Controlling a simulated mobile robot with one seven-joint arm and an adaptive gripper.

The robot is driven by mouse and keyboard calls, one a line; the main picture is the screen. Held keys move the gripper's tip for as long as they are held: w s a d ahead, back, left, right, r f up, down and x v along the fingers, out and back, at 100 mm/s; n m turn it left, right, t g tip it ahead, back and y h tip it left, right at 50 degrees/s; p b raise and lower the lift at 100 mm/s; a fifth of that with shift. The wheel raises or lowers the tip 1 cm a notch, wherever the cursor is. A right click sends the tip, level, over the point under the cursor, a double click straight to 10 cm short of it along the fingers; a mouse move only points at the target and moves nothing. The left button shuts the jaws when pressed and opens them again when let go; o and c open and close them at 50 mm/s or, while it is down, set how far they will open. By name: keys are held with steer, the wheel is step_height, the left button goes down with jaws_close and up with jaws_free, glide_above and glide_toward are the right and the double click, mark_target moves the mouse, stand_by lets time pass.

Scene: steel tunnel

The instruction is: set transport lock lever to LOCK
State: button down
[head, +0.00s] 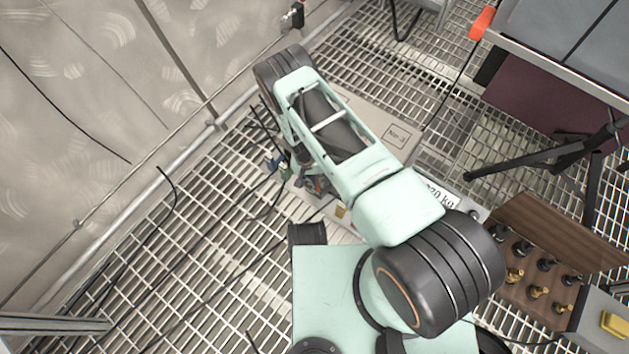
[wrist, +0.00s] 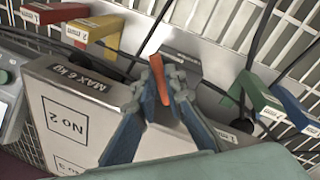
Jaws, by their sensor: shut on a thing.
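My gripper (wrist: 158,76) is in the middle of the wrist view, its two blue-grey fingers closed on a thin orange lever (wrist: 161,88). I take this as the transport lock lever; its base is hidden behind the fingers. No LOCK marking is readable, so its setting cannot be told. In the head view my gripper (head: 316,186) shows only partly below my arm, with a bit of orange near it. A pale box (wrist: 55,85) marked "No 2" and "MAX 6 KG" lies beside and beneath the fingers.
Red (wrist: 55,13), yellow (wrist: 92,28), green (wrist: 258,96) and blue (wrist: 297,112) tagged blocks stand around the box. Dark cables cross the grating floor (head: 215,235). A wooden rack (head: 535,265) with black and brass fittings and a black tripod (head: 560,150) stand at right.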

steer(key=n, duration=0.2)
steer(key=d+n, duration=0.1)
steer(key=n, duration=0.1)
steer(key=d+n+t, duration=0.1)
steer(key=n, duration=0.1)
steer(key=shift+w+d+n+t+y, duration=0.15)
steer(key=shift+n, duration=0.7)
steer(key=shift+w+d+n+t+y, duration=0.1)
steer(key=shift+w+d+n+t, duration=0.1)
steer(key=shift+n, duration=0.6)
steer(key=shift+w+d+n+t+y, duration=0.1)
steer(key=shift+n+t+y, duration=0.05)
steer(key=shift+n, duration=0.7)
steer(key=c, duration=2)
jaws_free()
steer(key=r, duration=0.4)
steer(key=s+a+r, duration=0.1)
steer(key=r, duration=0.3)
steer(key=s+r, duration=0.1)
steer(key=r, duration=0.2)
steer(key=shift+a+r, duration=0.15)
steer(key=shift+r, duration=0.25)
steer(key=shift+w, duration=0.1)
